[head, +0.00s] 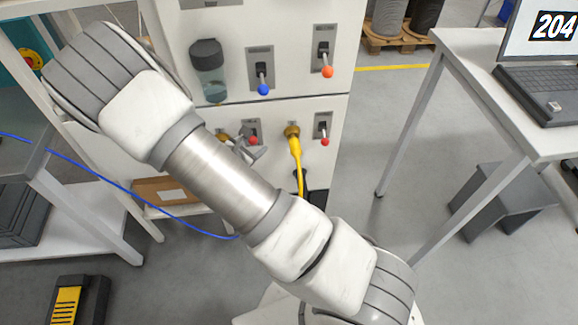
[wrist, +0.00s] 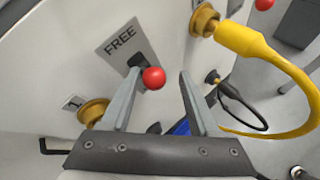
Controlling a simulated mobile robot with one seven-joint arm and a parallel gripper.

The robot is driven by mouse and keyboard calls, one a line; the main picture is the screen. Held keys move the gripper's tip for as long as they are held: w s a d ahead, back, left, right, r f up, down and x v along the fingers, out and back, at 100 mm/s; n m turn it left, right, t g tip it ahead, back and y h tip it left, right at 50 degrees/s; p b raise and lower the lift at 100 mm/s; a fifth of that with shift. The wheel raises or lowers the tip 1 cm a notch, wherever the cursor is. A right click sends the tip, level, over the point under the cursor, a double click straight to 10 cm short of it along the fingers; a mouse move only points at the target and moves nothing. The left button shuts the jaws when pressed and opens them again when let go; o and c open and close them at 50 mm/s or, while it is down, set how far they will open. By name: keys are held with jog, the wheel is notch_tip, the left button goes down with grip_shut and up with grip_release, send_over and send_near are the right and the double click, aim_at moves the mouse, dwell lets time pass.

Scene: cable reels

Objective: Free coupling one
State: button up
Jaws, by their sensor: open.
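Coupling one is the brass fitting (wrist: 93,112) beside a small plate marked 1 in the wrist view; my gripper's left finger partly covers it. Up and to its right is a grey plate (wrist: 119,40) reading FREE, with a lever ending in a red ball (wrist: 153,78). The ball sits away from the word, at the plate's other end. My gripper (wrist: 160,76) is open, its fingertips on either side of the ball, nearer on the left; contact cannot be told. In the head view the red ball (head: 252,140) shows beside my gripper (head: 250,153), partly hidden by my arm.
A yellow cable (head: 296,157) hangs from a second brass coupling (head: 291,131) just to the right, near another red-ball lever (head: 324,141). Above are blue-ball (head: 263,89) and orange-ball (head: 327,72) levers and a jar (head: 209,72). A blue cable (head: 110,183) runs at left.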

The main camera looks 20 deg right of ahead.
notch_tip(320, 180, down, 2)
jog(key=t+h+b, duration=0.1)
jog(key=t+b, duration=0.1)
jog(key=b, duration=0.2)
jog(key=shift+m, duration=0.4)
jog(key=t+h+b, duration=0.1)
jog(key=b, duration=0.2)
jog(key=f+m+t+h+b, duration=0.1)
jog(key=t+b, duration=0.1)
jog(key=b, duration=0.1)
jog(key=shift+w+f, duration=0.1)
jog(key=v, duration=1.8)
jog(key=s+d+r+m+g+h+p, duration=0.1)
jog(key=s+d+r+m+g+p, duration=0.4)
jog(key=d+r+m+g, duration=0.45)
jog(key=s+d+r+m+g+y+p, duration=0.1)
jog(key=s+r+m+g+y+p, duration=0.1)
jog(key=r, duration=0.5)
jog(key=s+d+r+m+g+y+p, duration=0.1)
jog(key=s+r+m+g+y+p, duration=0.1)
jog(key=r+m+y+p, duration=0.3)
jog(key=shift+s+r+y, duration=0.4)
jog(key=shift+s+r, duration=0.1)
jog(key=shift+r, duration=0.65)
jog(key=shift+d+m, duration=0.1)
jog(key=shift+m, duration=0.15)
